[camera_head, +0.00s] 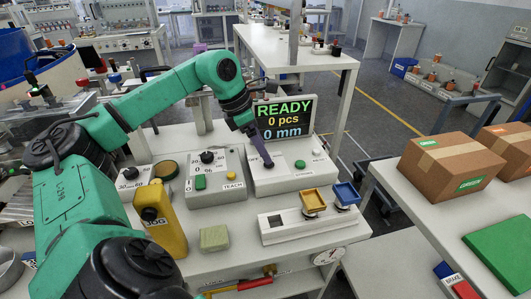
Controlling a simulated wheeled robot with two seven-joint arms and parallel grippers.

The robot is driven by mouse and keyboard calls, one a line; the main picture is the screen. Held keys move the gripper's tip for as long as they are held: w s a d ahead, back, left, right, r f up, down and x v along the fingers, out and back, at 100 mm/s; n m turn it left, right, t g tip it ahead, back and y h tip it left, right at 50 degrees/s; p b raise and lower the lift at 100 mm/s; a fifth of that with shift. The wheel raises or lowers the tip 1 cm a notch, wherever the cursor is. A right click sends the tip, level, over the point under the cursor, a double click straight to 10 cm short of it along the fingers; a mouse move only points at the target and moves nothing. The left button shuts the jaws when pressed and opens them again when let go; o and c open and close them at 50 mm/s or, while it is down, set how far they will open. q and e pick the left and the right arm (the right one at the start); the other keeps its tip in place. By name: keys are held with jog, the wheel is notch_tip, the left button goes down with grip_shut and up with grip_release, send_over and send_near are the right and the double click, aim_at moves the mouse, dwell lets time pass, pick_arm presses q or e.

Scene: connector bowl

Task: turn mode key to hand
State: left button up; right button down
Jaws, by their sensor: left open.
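My left gripper (267,162) reaches in over the white control box (283,180) below the screen, pointing down at its left part. It is open, though its dark fingers look narrow from here. No key shows clearly; the spot under the fingertips is hidden by them, and I cannot tell whether they touch anything. The screen (283,118) reads READY, 0 pcs, 0 mm. My right gripper is not in view.
Left of that box stands a grey box (217,181) marked TEACH, with a black knob (207,156). A yellow JOG pendant (160,220), a greenish block (214,238) and a white fixture with yellow and blue trays (346,194) stand nearer. Cardboard boxes (452,166) lie on the right table.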

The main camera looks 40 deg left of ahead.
pick_arm(q)
jog(key=p+v, duration=0.2)
jog(key=v, duration=0.9)
jog(key=shift+r, duration=0.25)
